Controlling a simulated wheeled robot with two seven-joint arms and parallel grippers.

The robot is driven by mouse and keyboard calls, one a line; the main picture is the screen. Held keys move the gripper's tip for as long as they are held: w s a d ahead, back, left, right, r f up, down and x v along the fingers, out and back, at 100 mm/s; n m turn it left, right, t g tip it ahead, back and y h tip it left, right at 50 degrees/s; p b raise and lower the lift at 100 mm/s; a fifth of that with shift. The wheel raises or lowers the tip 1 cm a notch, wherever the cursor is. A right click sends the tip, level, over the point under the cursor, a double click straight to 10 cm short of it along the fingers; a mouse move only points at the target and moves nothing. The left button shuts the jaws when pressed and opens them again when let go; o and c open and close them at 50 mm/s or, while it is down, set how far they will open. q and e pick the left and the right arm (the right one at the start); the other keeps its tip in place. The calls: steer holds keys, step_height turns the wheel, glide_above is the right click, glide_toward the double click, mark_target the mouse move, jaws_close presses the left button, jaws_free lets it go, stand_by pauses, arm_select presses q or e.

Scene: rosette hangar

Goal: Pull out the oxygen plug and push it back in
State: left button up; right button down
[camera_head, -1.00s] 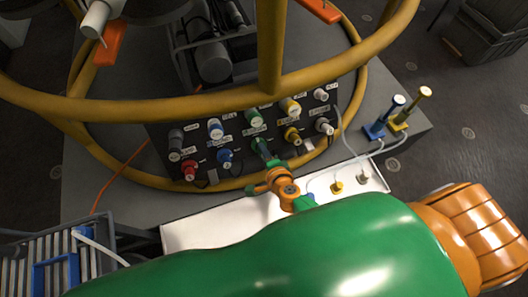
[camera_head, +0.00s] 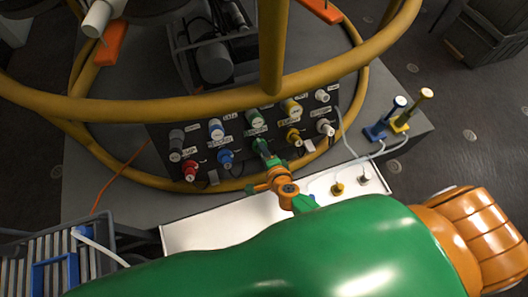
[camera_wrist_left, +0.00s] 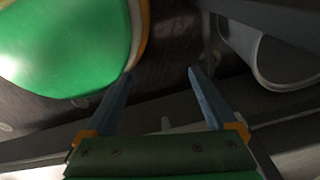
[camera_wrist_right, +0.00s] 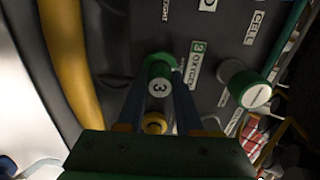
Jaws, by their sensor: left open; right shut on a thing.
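The oxygen plug (camera_wrist_right: 159,78) is a green cylinder with a "3" on its pale end face, beside the "3 OXYGEN" label (camera_wrist_right: 193,62) on the dark panel (camera_head: 205,146). My right gripper (camera_wrist_right: 160,100) is shut on this plug, one finger on each side. In the head view the plug (camera_head: 260,146) is small and green in the lower row, at the tip of my right gripper (camera_head: 266,158). Its inner end is hidden, so I cannot tell how deep it sits. My left gripper (camera_wrist_left: 161,75) is open and empty, and out of the head view.
A yellow ring rail (camera_head: 210,106) crosses in front of the panel. A white box (camera_head: 215,229) lies below. Blue and yellow handles (camera_head: 398,103) stand right.

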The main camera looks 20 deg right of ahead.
steer(key=c, duration=0.5)
jaws_free()
arm_select(q)
steer(key=r+p, duration=0.1)
steer(key=s+d+r+p, duration=0.1)
steer(key=r+p, duration=0.1)
steer(key=shift+s+d+r, duration=0.1)
steer(key=shift+s+d, duration=0.15)
steer(key=shift+d, duration=0.05)
arm_select(e)
steer(key=v, duration=0.7)
arm_select(q)
steer(key=shift+a, duration=0.15)
arm_select(e)
steer(key=shift+s, duration=0.1)
